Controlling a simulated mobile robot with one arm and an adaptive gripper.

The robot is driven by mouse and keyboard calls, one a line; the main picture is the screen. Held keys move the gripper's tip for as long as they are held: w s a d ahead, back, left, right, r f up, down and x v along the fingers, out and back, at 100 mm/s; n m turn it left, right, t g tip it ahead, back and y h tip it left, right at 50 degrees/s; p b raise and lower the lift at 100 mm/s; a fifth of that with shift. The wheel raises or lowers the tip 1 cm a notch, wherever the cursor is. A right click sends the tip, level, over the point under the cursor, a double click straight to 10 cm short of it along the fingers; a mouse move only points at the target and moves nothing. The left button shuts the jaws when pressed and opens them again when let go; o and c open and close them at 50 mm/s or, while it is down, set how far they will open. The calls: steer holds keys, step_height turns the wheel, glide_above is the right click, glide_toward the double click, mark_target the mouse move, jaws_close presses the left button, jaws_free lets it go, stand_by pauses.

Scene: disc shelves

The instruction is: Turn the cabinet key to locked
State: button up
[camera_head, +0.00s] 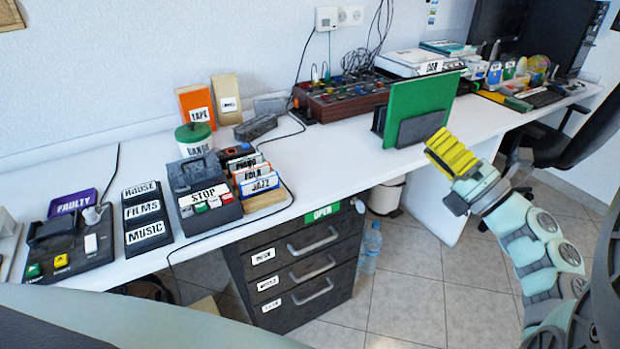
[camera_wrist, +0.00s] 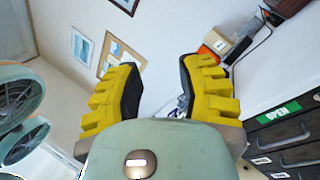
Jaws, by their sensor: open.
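The dark drawer cabinet (camera_head: 300,262) stands under the desk, with several drawers and pale handles. A green OPEN label (camera_head: 322,214) is on its top front edge. A small dark knob-like part (camera_head: 359,205) is at its upper right corner; I cannot tell whether it is the key. The cabinet (camera_wrist: 290,150) and its OPEN label (camera_wrist: 278,113) also show at the right of the wrist view. My gripper (camera_head: 452,153), with yellow fingers, is open and empty, to the right of the cabinet and above it. It also shows in the wrist view (camera_wrist: 157,72), fingers apart.
The white desk (camera_head: 330,160) carries a green panel in a dark holder (camera_head: 412,115), near my gripper, and a control box (camera_head: 345,97). Labelled boxes and devices crowd its left end. A bottle (camera_head: 370,248) and a white bin (camera_head: 386,195) stand right of the cabinet. A dark chair (camera_head: 560,140) is at the right.

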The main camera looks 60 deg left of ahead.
mark_target(364, 207)
steer(key=w+a+f+n+t+h+b, duration=0.1)
steer(key=w+a+f+n+b, duration=0.15)
steer(key=f+b, duration=0.8)
steer(key=w+a+f+n+t+h+b, duration=0.1)
steer(key=w+a+f+n+h+b, duration=0.15)
steer(key=f+b, duration=0.8)
steer(key=w+a+f+n+t+h+b, duration=0.1)
steer(key=a+f+n+b, duration=0.15)
steer(key=f+b, duration=0.8)
steer(key=shift+n+y, duration=0.25)
steer(key=a+b, duration=0.1)
steer(key=a, duration=0.4)
steer(key=w+a+b, duration=0.1)
steer(key=a+b, duration=0.1)
steer(key=a, duration=0.3)
steer(key=a+f+b, duration=0.1)
steer(key=a, duration=0.4)
steer(key=shift+w+a+b, duration=0.15)
steer(key=shift+a+b, duration=0.15)
steer(key=shift+a, duration=0.1)
steer(key=shift+o, duration=0.2)
steer(key=shift+w, duration=0.1)
jaws_close()
steer(key=shift+d+f, duration=0.1)
